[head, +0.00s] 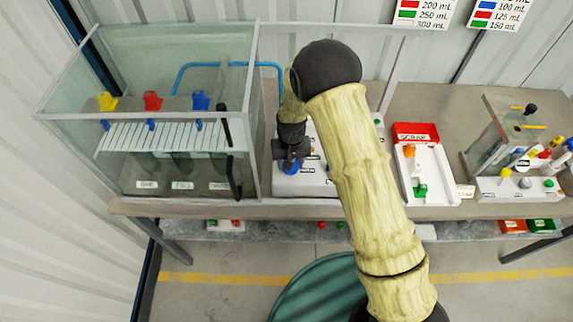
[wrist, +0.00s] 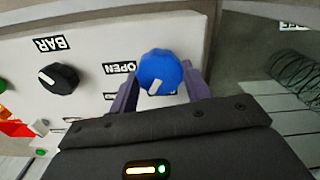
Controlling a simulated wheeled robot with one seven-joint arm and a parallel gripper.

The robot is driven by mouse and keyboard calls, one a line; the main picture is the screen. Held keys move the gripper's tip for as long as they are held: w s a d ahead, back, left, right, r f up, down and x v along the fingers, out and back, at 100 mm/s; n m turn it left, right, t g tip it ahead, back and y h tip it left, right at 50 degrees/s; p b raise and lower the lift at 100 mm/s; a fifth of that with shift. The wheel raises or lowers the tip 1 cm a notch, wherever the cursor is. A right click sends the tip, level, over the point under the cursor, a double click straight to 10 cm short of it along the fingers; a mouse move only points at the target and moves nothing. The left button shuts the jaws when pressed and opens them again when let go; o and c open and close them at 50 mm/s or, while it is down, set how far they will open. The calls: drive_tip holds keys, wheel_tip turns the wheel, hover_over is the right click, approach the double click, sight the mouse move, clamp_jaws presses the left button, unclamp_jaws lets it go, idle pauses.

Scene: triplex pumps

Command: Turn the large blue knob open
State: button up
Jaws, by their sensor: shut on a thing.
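The large blue knob (wrist: 160,70) sits on a white panel in the wrist view, with a white pointer mark on its face. An "OPEN" label (wrist: 119,68) is just left of it. My gripper (wrist: 160,88) has one finger on each side of the knob and is shut on it. In the head view my gripper (head: 291,160) reaches down onto the left part of the white control panel (head: 300,185). The blue knob (head: 291,169) shows just below it, partly hidden by the gripper.
A black knob (wrist: 58,78) labelled "BAR" is left of the blue knob. A glass tank (head: 75,155) with yellow, red and blue valves stands left of the panel. A white tray with a red "SCRAP" bin (head: 415,133) and a second clear case (head: 492,130) stand right.

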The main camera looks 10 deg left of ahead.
drive_tip(key=m, duration=0.2)
drive_tip(key=m+b, duration=0.1)
drive_tip(key=m, duration=0.1)
drive_tip(key=s+m+b, duration=0.1)
drive_tip(key=m, duration=0.1)
drive_tip(key=shift+f, duration=0.2)
drive_tip(key=m, duration=0.3)
drive_tip(key=shift+w+m, duration=0.25)
drive_tip(key=shift+m, duration=0.15)
drive_tip(key=shift+s+a+r+m, duration=0.15)
drive_tip(key=shift+a+m, duration=0.1)
drive_tip(key=shift+m, duration=0.25)
drive_tip(key=shift+d+m, duration=0.1)
drive_tip(key=shift+m, duration=0.4)
drive_tip(key=shift+d, duration=0.15)
drive_tip(key=shift+w+d, duration=0.15)
drive_tip(key=shift+w, duration=0.1)
drive_tip(key=o, duration=1)
drive_tip(key=shift+s, duration=0.1)
